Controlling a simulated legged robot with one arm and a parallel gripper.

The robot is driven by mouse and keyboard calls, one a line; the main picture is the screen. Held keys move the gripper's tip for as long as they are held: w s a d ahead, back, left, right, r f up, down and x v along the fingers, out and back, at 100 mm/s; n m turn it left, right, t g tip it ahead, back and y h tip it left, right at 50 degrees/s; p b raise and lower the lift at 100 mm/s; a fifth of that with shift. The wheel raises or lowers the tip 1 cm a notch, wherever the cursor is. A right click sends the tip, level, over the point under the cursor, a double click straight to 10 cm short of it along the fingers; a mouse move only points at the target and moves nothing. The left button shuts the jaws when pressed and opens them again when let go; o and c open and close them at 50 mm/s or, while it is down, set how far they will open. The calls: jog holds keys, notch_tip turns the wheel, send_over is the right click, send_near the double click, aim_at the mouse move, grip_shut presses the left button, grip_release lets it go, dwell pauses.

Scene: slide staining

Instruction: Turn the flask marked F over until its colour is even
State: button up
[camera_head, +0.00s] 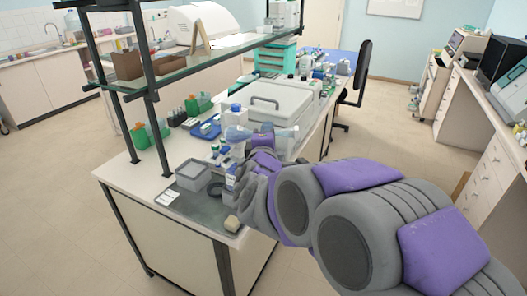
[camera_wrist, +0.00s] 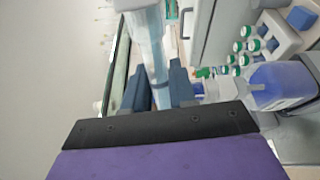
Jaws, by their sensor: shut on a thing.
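My gripper (camera_wrist: 158,88) is shut on a clear, pale-blue flask in the wrist view (camera_wrist: 150,42). The flask's body runs up past the fingers and out of the top of the picture, with a darker blue band between the fingers. No letter F is readable on it. In the head view my arm reaches over the bench, and pale, clear shapes show beside the wrist; I cannot tell which is the held flask. The fingertips are hidden there. I cannot tell whether the flask's colour is even.
A bottle of blue-violet liquid (camera_wrist: 283,85) and a rack of green-capped bottles (camera_wrist: 262,42) are close on the right in the wrist view. A large white-lidded box (camera_head: 280,100) stands behind my gripper. A grey tub (camera_head: 193,174) and shelf posts (camera_head: 150,100) are to the left.

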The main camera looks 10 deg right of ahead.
jog(key=m, duration=0.8)
jog(key=shift+m, duration=0.3)
dwell(0.5)
